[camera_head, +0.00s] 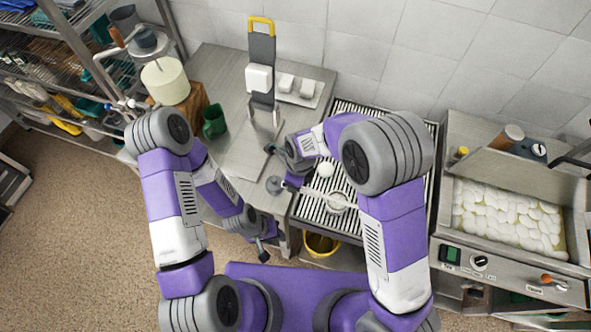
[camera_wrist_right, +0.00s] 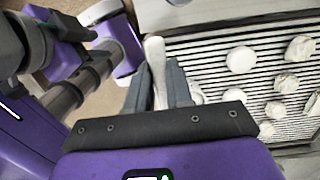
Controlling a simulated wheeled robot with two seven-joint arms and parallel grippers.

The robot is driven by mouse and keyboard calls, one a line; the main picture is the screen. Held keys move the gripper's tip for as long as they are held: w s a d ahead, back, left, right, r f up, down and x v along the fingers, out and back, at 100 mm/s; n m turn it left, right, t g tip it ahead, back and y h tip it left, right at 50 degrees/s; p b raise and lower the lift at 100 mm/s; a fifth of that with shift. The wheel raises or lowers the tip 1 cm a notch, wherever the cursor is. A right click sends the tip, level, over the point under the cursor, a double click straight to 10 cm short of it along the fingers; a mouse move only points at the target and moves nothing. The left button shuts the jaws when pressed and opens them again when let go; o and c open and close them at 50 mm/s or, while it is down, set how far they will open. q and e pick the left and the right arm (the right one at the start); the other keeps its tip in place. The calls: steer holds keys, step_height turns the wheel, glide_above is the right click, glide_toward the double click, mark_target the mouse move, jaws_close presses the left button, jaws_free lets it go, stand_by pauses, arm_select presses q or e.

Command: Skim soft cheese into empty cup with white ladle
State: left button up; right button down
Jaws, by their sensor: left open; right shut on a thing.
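My right gripper (camera_head: 303,187) is over the left edge of the slatted drain table. In the right wrist view, its fingers (camera_wrist_right: 160,88) are shut on a white handle (camera_wrist_right: 154,58), which I take to be the white ladle's. In the head view, a thin pale rod (camera_head: 350,205) runs right from this gripper; I cannot make out a ladle bowl. A pale round rim (camera_head: 338,198) lies by the rod; I cannot tell if it is the empty cup. Soft white cheese (camera_head: 510,215) lies in lumps in the steel vat at right. My left gripper (camera_head: 264,250) is open and empty, low by the steel table's front.
The slatted drain table (camera_head: 372,108) holds several white pieces (camera_wrist_right: 241,60). A yellow bucket (camera_head: 321,243) stands below its front. The vat's rim (camera_head: 448,205) stands to the right.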

steer(key=shift+s+d+g+p, duration=0.15)
steer(key=shift+g+p, duration=0.15)
steer(key=shift+g, duration=0.3)
steer(key=shift+g+y, duration=0.3)
steer(key=shift+g, duration=0.2)
steer(key=g, duration=0.2)
steer(key=shift+w+d+f+g+y+p, duration=0.1)
steer(key=shift+w+f+g+y+p, duration=0.2)
steer(key=shift+w+f+g+p, duration=0.1)
steer(key=shift+w+g, duration=0.1)
steer(key=shift+g, duration=0.3)
steer(key=shift+w+d+f+g+y+b, duration=0.2)
steer(key=shift+g+b, duration=0.45)
steer(key=shift+g, duration=0.45)
steer(key=shift+w+a+f+g+y+b, duration=0.1)
steer(key=shift+w+g+y+b, duration=0.2)
steer(key=shift+g+b, duration=0.55)
steer(key=shift+d+r+n+g, duration=0.1)
steer(key=shift+n+g, duration=0.2)
steer(key=shift+g, duration=0.15)
